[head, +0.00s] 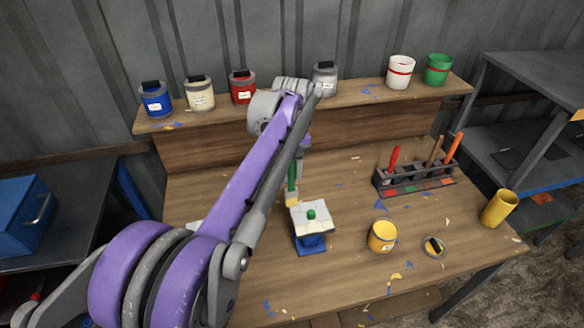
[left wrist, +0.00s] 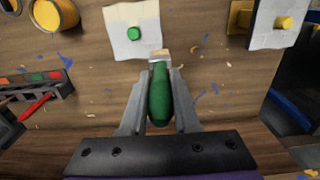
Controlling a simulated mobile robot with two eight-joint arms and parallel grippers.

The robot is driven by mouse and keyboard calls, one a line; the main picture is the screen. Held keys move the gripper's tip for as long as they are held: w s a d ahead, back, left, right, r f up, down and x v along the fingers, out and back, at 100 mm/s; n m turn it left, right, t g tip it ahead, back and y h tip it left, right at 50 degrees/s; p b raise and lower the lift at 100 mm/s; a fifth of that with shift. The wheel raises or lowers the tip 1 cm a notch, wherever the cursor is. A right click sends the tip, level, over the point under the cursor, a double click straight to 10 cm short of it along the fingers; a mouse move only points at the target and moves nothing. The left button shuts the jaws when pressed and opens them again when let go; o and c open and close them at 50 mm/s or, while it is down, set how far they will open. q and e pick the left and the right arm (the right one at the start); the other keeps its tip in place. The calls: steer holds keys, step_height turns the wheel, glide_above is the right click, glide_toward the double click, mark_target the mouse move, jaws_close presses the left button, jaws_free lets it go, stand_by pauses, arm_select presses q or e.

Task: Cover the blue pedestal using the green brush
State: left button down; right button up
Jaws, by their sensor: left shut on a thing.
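The green brush (head: 292,178) is in my left gripper (left wrist: 158,78), which is shut on its green handle (left wrist: 160,98). Its pale bristles (left wrist: 160,53) point at the near edge of a white square top (left wrist: 116,45); I cannot tell whether they touch it. The blue pedestal (head: 310,243) stands on the table under this white top (head: 322,221), which has a green knob (head: 311,214) in the middle. In the head view my purple left arm hides part of the table. My right gripper is not in view.
Another white top with a yellow knob (left wrist: 284,22) sits on a yellow stand (left wrist: 240,17). An open yellow paint can (head: 382,236), its lid (head: 433,247), a yellow cup (head: 498,208) and a brush rack (head: 418,182) are to the right. Several cans line the back shelf (head: 365,90).

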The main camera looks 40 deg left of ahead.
arm_select(q)
steer(key=shift+s+f, duration=0.15)
steer(key=shift+f, duration=0.05)
steer(key=shift+w, duration=0.25)
steer(key=shift+s+f, duration=0.1)
steer(key=shift+s, duration=0.05)
steer(key=shift+f, duration=0.45)
steer(key=shift+d, duration=0.1)
